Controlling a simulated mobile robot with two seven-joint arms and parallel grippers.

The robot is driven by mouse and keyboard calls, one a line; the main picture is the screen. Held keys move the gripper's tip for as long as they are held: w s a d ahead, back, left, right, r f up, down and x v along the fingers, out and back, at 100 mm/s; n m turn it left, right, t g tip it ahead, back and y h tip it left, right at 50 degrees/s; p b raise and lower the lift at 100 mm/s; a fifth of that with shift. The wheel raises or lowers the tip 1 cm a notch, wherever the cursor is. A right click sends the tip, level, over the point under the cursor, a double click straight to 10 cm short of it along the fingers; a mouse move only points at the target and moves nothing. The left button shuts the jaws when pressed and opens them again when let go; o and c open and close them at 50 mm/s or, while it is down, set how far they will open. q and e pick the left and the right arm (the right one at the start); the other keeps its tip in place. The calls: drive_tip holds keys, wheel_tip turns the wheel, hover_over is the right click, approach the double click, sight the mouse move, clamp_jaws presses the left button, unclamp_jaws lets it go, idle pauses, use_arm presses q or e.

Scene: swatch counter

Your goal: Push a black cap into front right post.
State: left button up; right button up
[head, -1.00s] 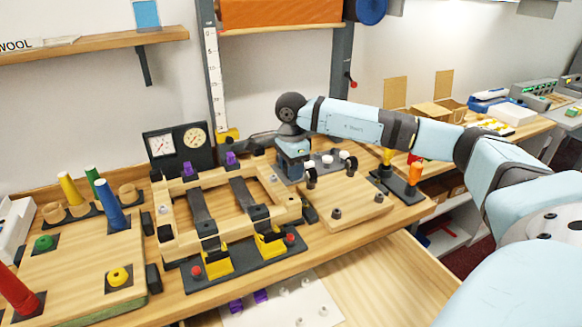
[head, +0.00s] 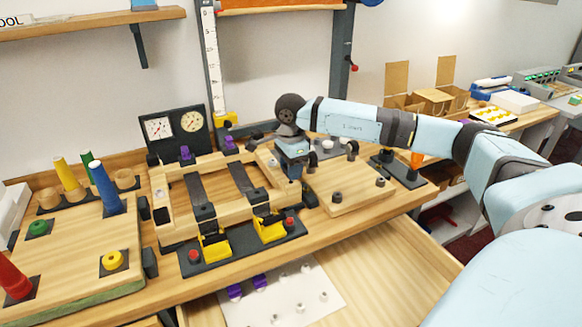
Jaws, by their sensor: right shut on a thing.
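The wooden frame (head: 165,222) lies on the bench, held at its front by yellow clamps (head: 215,247). My right gripper (head: 297,183) points down at the frame's right side, close to its front right corner. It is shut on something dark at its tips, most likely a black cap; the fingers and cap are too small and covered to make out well. The front right post is largely hidden by the gripper, and I cannot tell whether the cap touches it. My left gripper is not in view.
A wooden board (head: 350,200) with several dark knobs lies right of the gripper. A board with coloured cones (head: 107,190) is at left. Two gauges (head: 173,125) stand behind the frame. An open drawer (head: 390,265) with a white sheet (head: 300,305) is in front.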

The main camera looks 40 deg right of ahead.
drive_tip(key=shift+f, duration=0.15)
idle(0.6)
drive_tip(key=shift+f+b, duration=0.3)
drive_tip(key=shift+f, duration=0.05)
drive_tip(key=shift+f, duration=0.1)
drive_tip(key=shift+f, duration=0.3)
idle(0.5)
drive_tip(key=shift+f+b, duration=0.15)
drive_tip(key=shift+b, duration=0.2)
idle(0.3)
drive_tip(key=shift+f, duration=0.25)
idle(0.4)
